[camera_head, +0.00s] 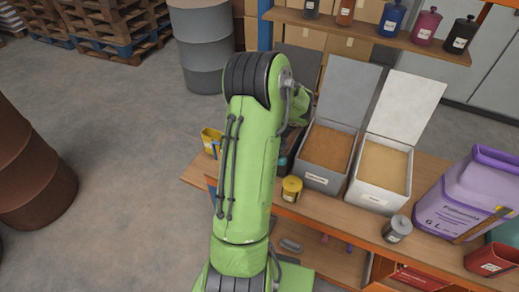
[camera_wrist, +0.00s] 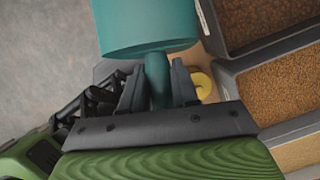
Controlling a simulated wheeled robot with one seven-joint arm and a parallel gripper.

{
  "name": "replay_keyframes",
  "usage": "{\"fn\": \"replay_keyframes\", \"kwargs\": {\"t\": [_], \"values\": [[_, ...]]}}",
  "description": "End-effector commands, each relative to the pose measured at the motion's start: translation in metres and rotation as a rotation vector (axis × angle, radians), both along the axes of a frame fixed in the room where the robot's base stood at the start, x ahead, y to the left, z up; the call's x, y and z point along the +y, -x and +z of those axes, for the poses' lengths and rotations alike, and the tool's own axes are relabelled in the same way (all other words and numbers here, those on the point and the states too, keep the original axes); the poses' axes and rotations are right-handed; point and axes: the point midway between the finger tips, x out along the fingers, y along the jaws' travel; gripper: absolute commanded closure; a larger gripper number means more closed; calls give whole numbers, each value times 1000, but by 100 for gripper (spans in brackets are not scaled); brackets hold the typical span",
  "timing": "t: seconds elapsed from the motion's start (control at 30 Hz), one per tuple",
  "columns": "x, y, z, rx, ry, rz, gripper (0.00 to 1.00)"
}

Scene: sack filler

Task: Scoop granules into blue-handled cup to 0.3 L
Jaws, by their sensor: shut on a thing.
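My gripper (camera_wrist: 157,78) is shut on the handle of a teal scoop (camera_wrist: 150,25), whose wide round body lies beyond the fingertips in the wrist view. Whether the scoop holds anything cannot be seen. In the head view my arm hides most of the gripper. A yellow cup with a blue part (camera_head: 210,139), seemingly the blue-handled cup, stands at the bench's left end, partly behind my arm. Its fill level is not readable. Open bins hold granules: a grey bin with brown granules (camera_head: 313,178) and a white bin with tan granules (camera_head: 371,194). A third, darker bin is cropped in the wrist view (camera_wrist: 235,52).
A yellow tin (camera_head: 291,188) stands at the bench's front edge, right of my arm. A grey canister (camera_head: 397,229) and a purple jug (camera_head: 455,205) stand farther right. Raised bin lids (camera_head: 345,90) and a bottle shelf (camera_head: 350,32) rise behind. Open floor lies left.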

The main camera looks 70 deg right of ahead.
Motion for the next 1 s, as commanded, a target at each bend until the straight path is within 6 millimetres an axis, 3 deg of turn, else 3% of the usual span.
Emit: {"fn": "replay_keyframes", "kwargs": {"t": [1.0], "values": [[-4,-9,33,175,-77,2,100]]}}
